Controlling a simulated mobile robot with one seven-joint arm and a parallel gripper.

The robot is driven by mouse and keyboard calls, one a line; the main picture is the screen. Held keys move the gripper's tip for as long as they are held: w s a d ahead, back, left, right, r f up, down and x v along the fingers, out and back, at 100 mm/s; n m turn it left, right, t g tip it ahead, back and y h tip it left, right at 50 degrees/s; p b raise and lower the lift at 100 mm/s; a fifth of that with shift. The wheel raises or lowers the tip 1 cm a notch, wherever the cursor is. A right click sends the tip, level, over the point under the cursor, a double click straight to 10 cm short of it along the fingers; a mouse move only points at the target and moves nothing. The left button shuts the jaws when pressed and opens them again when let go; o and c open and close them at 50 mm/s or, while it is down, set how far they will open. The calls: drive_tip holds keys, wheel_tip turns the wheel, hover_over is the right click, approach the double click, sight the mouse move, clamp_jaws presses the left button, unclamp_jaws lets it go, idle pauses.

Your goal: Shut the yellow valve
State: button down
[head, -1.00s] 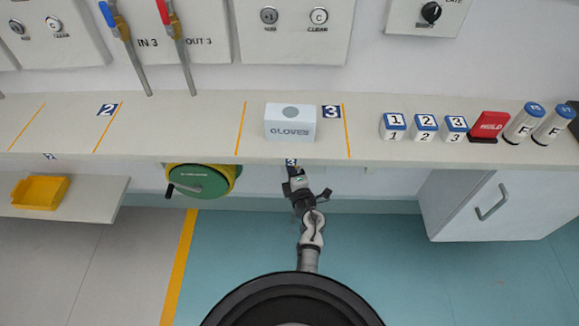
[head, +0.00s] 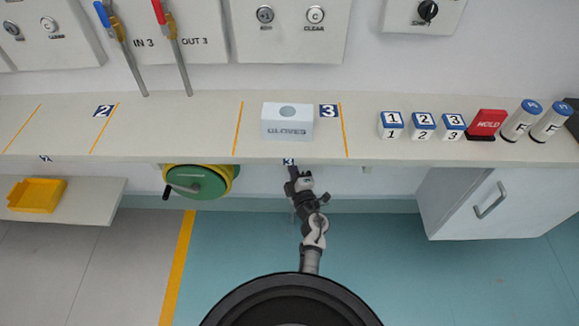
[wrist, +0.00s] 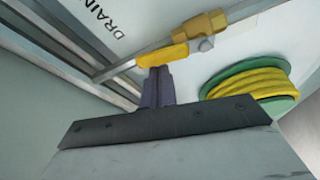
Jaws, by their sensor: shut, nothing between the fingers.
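The yellow valve (wrist: 208,24) sits on a grey pipe under the bench in the wrist view. Its yellow lever handle (wrist: 163,56) points left from the valve body and looks roughly in line with the pipe. My gripper (wrist: 158,72) is shut and empty, its fingertips just below the lever handle; I cannot tell whether they touch it. In the head view my gripper (head: 293,172) is at the bench's front edge below the small 3 label. The valve is hidden under the bench there.
A green reel with yellow hose (head: 196,182) hangs left of my arm; it also shows at the right in the wrist view (wrist: 252,84). The bench (head: 375,154) overhangs my gripper. A cabinet (head: 475,205) stands right. The floor between is clear.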

drive_tip(key=d+f+m+t+h+b, duration=0.3)
drive_tip(key=m+b, duration=0.4)
drive_tip(key=m, duration=1)
drive_tip(key=shift+d+f+m+t+h, duration=0.35)
drive_tip(key=shift+d+f+h, duration=0.2)
drive_tip(key=shift+d+h, duration=0.7)
drive_tip(key=shift+b, duration=0.35)
